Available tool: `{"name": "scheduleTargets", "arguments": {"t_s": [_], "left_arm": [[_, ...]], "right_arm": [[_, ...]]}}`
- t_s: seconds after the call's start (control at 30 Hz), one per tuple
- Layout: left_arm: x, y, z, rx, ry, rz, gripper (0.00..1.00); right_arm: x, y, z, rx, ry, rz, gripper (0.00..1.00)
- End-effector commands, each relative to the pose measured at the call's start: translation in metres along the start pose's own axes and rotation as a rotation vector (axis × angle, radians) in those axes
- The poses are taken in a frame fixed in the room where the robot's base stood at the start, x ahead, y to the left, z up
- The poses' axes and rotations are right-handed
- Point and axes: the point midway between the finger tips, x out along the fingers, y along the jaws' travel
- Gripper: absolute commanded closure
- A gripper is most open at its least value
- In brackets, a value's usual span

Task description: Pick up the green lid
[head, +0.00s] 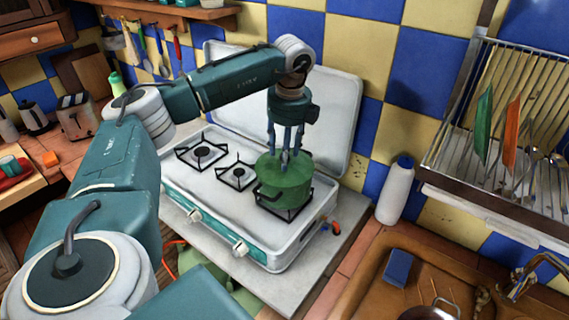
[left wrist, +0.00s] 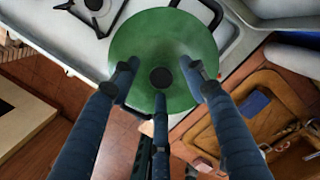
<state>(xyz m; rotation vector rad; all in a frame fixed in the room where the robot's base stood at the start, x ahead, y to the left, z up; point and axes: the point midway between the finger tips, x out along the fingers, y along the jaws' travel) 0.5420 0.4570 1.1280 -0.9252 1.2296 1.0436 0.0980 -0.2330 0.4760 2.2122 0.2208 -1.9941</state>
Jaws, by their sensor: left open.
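The green lid (head: 285,169) sits on a green pot (head: 284,192) on the right burner of the camping stove (head: 213,187). In the left wrist view the lid (left wrist: 160,38) is a round green disc with a dark knob (left wrist: 161,77) at its middle. My left gripper (head: 285,153) points down just above the lid. In the left wrist view its open blue fingers (left wrist: 161,84) spread around the knob; I cannot tell whether they touch it. My right gripper is not in view.
The stove's raised white cover (head: 335,120) stands behind the pot. A white bottle with a blue cap (head: 395,190) stands to the right, near the brown sink (head: 358,289). A dish rack (head: 500,100) hangs on the right wall. Two burners to the left are empty.

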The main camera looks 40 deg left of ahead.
Motion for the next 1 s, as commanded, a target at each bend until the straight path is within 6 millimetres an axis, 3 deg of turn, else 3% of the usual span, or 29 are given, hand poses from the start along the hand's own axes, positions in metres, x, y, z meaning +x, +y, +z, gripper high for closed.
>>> {"name": "scheduleTargets", "arguments": {"t_s": [0.07,0.3,0.77,1.0], "left_arm": [[0.0,0.0,0.0,0.0,0.0,0.0,0.55],[0.0,0.0,0.0,0.001,0.0,0.0,1.0],[-0.005,-0.001,0.001,0.001,0.0,-0.003,1.0],[-0.035,-0.002,0.004,0.0,0.0,-0.007,1.0]], "right_arm": [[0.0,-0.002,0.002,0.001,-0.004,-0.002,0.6],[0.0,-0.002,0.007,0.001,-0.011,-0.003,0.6],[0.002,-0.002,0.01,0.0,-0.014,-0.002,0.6],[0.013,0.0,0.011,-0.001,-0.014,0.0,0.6]]}}
